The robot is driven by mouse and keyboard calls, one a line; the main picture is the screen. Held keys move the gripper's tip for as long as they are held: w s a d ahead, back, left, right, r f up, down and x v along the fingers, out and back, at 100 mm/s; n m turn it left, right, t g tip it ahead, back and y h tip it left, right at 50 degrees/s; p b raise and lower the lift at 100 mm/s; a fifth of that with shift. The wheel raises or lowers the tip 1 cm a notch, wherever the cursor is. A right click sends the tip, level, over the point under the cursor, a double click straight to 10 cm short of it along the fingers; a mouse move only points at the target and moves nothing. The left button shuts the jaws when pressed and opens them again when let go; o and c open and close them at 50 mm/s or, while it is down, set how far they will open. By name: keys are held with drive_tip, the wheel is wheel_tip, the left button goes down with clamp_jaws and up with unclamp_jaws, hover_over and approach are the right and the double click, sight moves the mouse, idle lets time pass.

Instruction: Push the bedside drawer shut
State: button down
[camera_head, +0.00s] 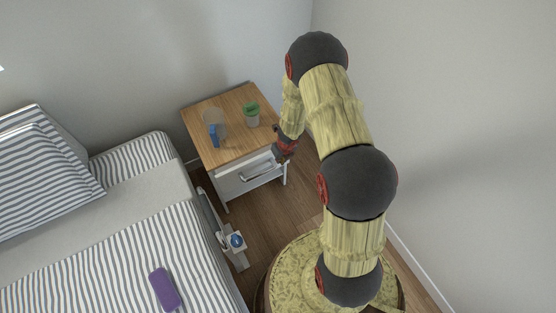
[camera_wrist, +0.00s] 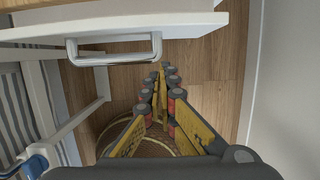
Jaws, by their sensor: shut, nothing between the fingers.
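The bedside drawer (camera_head: 237,184) is the white-fronted drawer under the wooden top of the nightstand (camera_head: 229,152). It stands out a little past the top's front edge. Its metal bar handle (camera_head: 262,174) faces forward. In the wrist view the white drawer front (camera_wrist: 190,27) crosses the top, with the handle (camera_wrist: 115,60) left of my fingers. My gripper (camera_wrist: 161,76) is shut and empty, its tips close to the drawer front and right of the handle. I cannot tell whether they touch it. In the head view my gripper (camera_head: 283,150) is at the nightstand's right front corner, partly hidden by my wrist.
A clear cup (camera_head: 211,117), a blue item (camera_head: 214,137) and a green-topped jar (camera_head: 252,115) stand on the nightstand. A striped bed (camera_head: 130,255) with a purple item (camera_head: 164,289) is at left. Wooden floor lies before the drawer; a wall (camera_head: 460,130) is at right.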

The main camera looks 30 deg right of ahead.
drive_tip(key=p+v, duration=0.2)
drive_tip(key=v, duration=0.4)
drive_tip(key=shift+r+p, duration=0.3)
drive_tip(key=shift+p, duration=0.1)
